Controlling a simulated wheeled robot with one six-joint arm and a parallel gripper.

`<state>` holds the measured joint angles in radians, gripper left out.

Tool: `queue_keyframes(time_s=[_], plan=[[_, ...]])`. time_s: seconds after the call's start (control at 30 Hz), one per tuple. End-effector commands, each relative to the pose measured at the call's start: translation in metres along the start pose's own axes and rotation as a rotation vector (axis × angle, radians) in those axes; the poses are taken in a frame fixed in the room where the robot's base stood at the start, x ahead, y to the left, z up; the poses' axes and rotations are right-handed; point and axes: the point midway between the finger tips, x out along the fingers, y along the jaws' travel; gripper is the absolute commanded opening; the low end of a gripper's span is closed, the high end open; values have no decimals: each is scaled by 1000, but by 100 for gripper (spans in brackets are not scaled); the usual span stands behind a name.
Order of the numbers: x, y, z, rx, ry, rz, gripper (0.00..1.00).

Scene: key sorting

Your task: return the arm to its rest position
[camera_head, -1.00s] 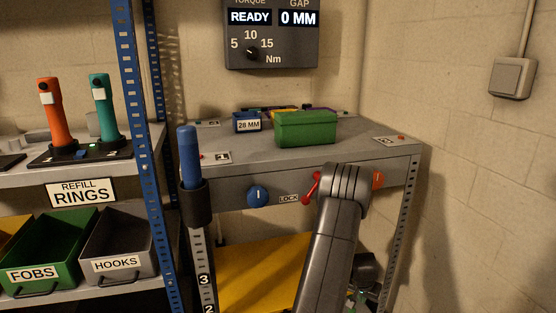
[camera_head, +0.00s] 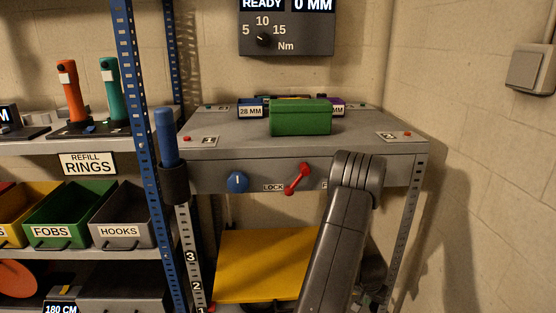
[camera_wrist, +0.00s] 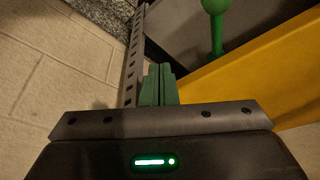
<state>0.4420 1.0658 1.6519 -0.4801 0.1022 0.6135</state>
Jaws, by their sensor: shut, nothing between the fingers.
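My gripper (camera_wrist: 159,84) shows in the wrist view, its two green fingers pressed together with nothing between them. In that view it hangs low beside a grey perforated post (camera_wrist: 133,55) and the yellow panel (camera_wrist: 262,66), with a round green knob on a stem (camera_wrist: 216,20) farther off. In the head view my dark arm stands in front of the right part of the grey workbench (camera_head: 240,152), and my gripper is hidden there.
A green box (camera_head: 300,119) stands on the bench top. A red lever (camera_head: 297,179) and a blue knob (camera_head: 237,182) are on the bench front, close to my arm. A shelf with bins (camera_head: 122,232) stands at left. A wall switch (camera_head: 530,69) is at right.

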Motion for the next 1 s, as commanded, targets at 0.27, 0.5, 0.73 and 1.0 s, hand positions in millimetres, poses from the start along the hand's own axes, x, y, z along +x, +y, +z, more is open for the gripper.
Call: queue_keyframes(time_s=[0.27,0.5,0.73,1.0], plan=[[-35,0,-2,0,2,0,0],[-61,0,-1,0,1,0,0],[-66,0,0,0,0,0,0],[-65,0,0,0,0,0,0]])
